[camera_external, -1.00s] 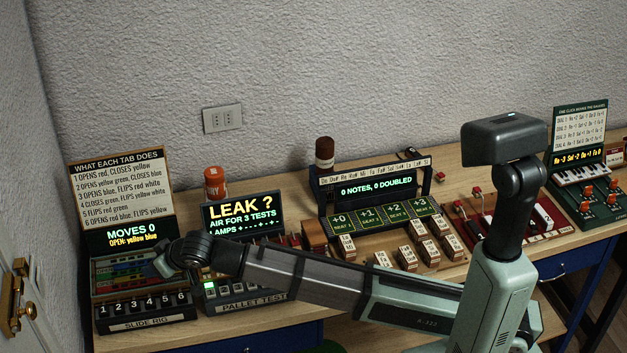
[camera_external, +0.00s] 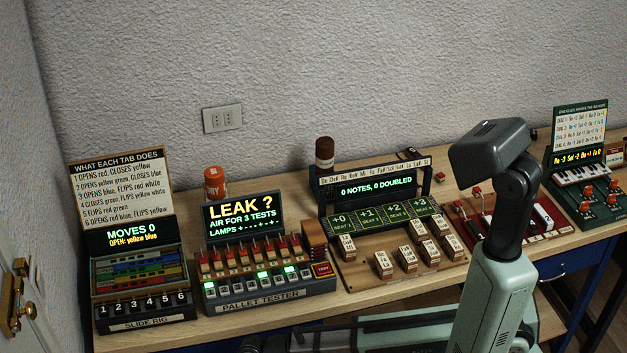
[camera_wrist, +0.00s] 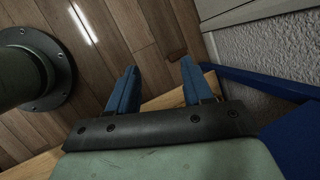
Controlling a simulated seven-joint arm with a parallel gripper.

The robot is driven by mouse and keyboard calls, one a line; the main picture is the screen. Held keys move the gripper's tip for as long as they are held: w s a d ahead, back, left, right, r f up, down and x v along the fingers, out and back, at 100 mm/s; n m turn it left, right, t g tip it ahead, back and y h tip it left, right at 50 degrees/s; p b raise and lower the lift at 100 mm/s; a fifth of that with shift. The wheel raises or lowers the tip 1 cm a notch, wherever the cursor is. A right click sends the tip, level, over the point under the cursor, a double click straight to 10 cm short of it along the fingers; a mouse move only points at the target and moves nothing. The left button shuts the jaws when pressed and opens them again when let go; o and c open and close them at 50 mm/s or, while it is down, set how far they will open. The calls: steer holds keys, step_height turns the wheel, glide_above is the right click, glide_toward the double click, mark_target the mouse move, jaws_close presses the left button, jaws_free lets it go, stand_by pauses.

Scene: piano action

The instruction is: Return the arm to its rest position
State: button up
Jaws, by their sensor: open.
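My gripper (camera_wrist: 157,85) shows in the wrist view with its two blue fingers apart and nothing between them. It points down past a wooden edge toward the brown plank floor (camera_wrist: 110,45). The round flanged base at the left of the wrist view looks like mine.
On the bench stand the slide rig (camera_external: 140,265), the pallet tester (camera_external: 262,272), the note-block station (camera_external: 385,215), a red device (camera_external: 515,215) and a green keyboard device (camera_external: 582,180). Blue panels (camera_wrist: 265,80) lie close at the gripper's right.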

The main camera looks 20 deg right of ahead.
steer(key=s+d+f+m+g+h, duration=0.15)
steer(key=d+f, duration=0.35)
steer(key=d, duration=0.7)
steer(key=d+f+m+g+h, duration=0.1)
steer(key=d+f+m+g, duration=0.25)
steer(key=d, duration=0.85)
steer(key=s+d+f+m+g+h, duration=0.1)
steer(key=d+f+m+g+h, duration=0.1)
steer(key=d+f, duration=0.65)
steer(key=w+d+f+n+t, duration=0.1)
steer(key=w+d+f+n, duration=0.1)
steer(key=d, duration=0.7)
steer(key=w+d+f+n+t, duration=0.1)
steer(key=w+d+f+n, duration=0.1)
steer(key=d, duration=0.7)
steer(key=w+d+f+n+t+y, duration=0.1)
steer(key=d+n, duration=0.4)
steer(key=d, duration=0.5)
steer(key=shift+w+f+t, duration=0.3)
steer(key=shift+w+f, duration=0.3)
steer(key=shift+w, duration=0.6)
steer(key=shift+d, duration=0.1)
